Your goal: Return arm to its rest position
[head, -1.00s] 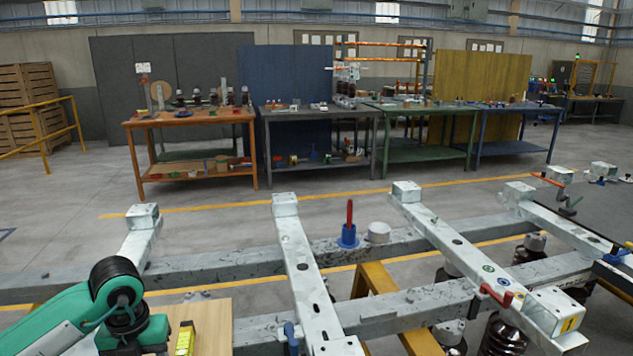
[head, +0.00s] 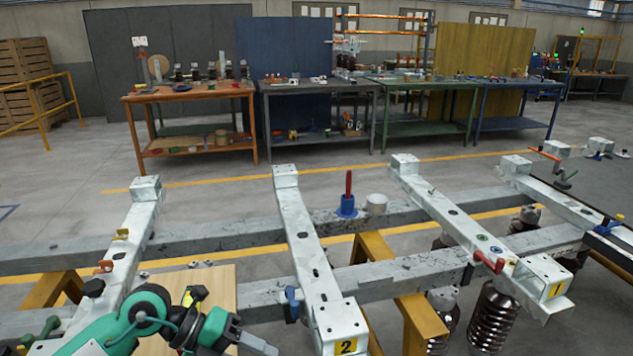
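My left arm, green and black, comes in from the lower left in the head view. Its grey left gripper (head: 258,344) points right, low over the frame near the wooden board (head: 220,287). The fingers look close together, but their tips are too small and dark to tell open from shut. No held object shows. My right arm and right gripper are not in view.
A grey steel frame with crossbeams (head: 310,260) fills the foreground, with a blue clamp (head: 291,303), a red-handled blue tool (head: 347,200) and brown insulators (head: 493,312). Yellow trestles (head: 415,318) support it. Workbenches (head: 190,95) stand behind, across open floor.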

